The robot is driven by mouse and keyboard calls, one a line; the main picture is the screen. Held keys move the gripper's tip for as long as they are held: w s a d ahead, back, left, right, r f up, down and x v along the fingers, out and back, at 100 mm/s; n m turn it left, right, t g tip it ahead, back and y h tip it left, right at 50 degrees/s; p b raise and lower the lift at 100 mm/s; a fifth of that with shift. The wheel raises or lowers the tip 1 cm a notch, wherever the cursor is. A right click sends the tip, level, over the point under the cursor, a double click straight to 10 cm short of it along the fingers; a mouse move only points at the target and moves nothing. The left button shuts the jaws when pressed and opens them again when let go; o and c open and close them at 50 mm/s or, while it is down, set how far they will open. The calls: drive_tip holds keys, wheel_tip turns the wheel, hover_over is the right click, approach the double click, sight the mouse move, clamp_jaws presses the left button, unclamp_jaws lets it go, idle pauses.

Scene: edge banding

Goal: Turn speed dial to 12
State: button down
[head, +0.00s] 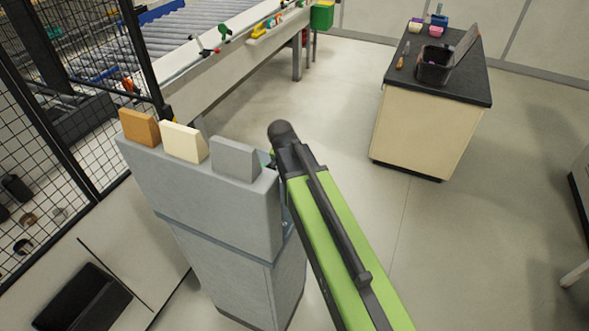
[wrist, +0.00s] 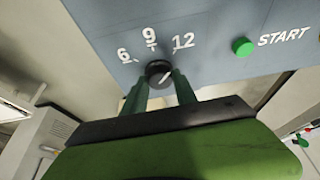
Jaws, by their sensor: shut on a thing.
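The speed dial (wrist: 157,70) is a small dark round knob on a grey-blue panel in the wrist view, below printed numbers 6, 9 and 12. A light pointer line on it slants to the upper right, roughly toward 12. My gripper (wrist: 160,82) has one green finger on each side of the dial and is shut on it. In the head view, my green arm reaches to the right side of the grey control cabinet (head: 215,210); the dial and fingertips are hidden there.
A green START button (wrist: 243,47) is right of the dial. Three blocks, orange (head: 140,127), cream (head: 184,141) and grey (head: 235,158), stand on the cabinet. A black-topped workbench (head: 460,85) stands at the upper right, with clear floor between.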

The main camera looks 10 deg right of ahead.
idle(0.6)
drive_tip(key=c, duration=1)
unclamp_jaws()
drive_tip(key=shift+o, duration=0.2)
wheel_tip(320, 180, up, 5)
drive_tip(key=p, duration=0.5)
drive_tip(key=s+d+r+p, duration=0.6)
drive_tip(key=d, duration=0.4)
